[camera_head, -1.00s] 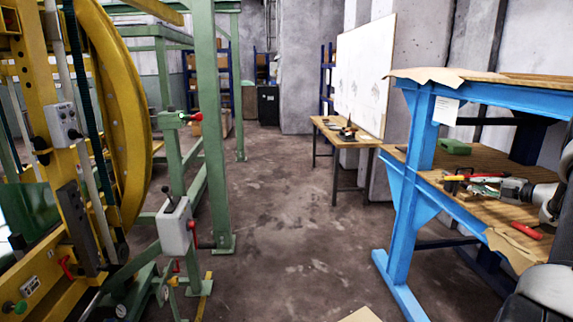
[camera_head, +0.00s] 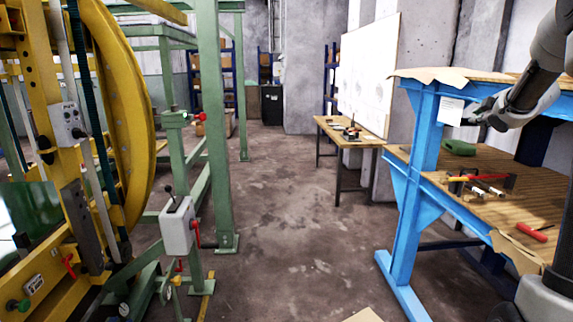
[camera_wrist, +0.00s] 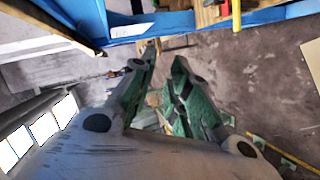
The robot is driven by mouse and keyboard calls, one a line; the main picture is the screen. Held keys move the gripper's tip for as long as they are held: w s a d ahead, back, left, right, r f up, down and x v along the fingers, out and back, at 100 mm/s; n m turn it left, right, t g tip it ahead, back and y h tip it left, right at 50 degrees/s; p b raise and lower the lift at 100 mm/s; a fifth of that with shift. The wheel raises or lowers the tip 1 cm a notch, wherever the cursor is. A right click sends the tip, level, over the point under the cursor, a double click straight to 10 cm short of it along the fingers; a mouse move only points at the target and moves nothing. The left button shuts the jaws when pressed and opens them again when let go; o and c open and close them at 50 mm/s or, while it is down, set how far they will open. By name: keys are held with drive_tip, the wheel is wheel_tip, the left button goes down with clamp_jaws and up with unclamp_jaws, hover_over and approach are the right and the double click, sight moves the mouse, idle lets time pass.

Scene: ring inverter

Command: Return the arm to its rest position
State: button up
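My gripper (camera_head: 474,113) is raised in front of the blue workbench (camera_head: 412,160), between its upper shelf and its wooden lower top, close to a white paper tag (camera_head: 450,110). My grey arm comes in from the upper right edge. In the wrist view my gripper (camera_wrist: 165,57) shows two dark green-grey fingers with a gap between their tips. Nothing is held between them; floor and other parts show through the gap.
On the bench lie tools (camera_head: 480,185), a red-handled tool (camera_head: 536,232) and a green object (camera_head: 458,147). A yellow ring machine (camera_head: 125,110) and green posts (camera_head: 215,130) stand left. A wooden table (camera_head: 345,135) stands behind. The middle floor is clear.

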drive_tip(key=s+a+r+m+g+h, duration=0.1)
drive_tip(key=s+a+r+m+g, duration=0.2)
drive_tip(key=s+a, duration=0.5)
drive_tip(key=s+a+f+m+g+y, duration=0.1)
drive_tip(key=s+a+f, duration=0.3)
drive_tip(key=s, duration=0.7)
drive_tip(key=s+a+f+m+g+y, duration=0.1)
drive_tip(key=s+a+f+m+g, duration=0.2)
drive_tip(key=s+a, duration=0.4)
drive_tip(key=s+a+f+m+g+y, duration=0.1)
drive_tip(key=s+a+f+m, duration=0.3)
drive_tip(key=s, duration=1.3)
drive_tip(key=shift+s+a+f+g+y, duration=0.2)
drive_tip(key=shift+a+f+g+y, duration=0.25)
drive_tip(key=shift+a+f, duration=0.6)
drive_tip(key=shift+a+r, duration=0.15)
drive_tip(key=shift+r, duration=0.15)
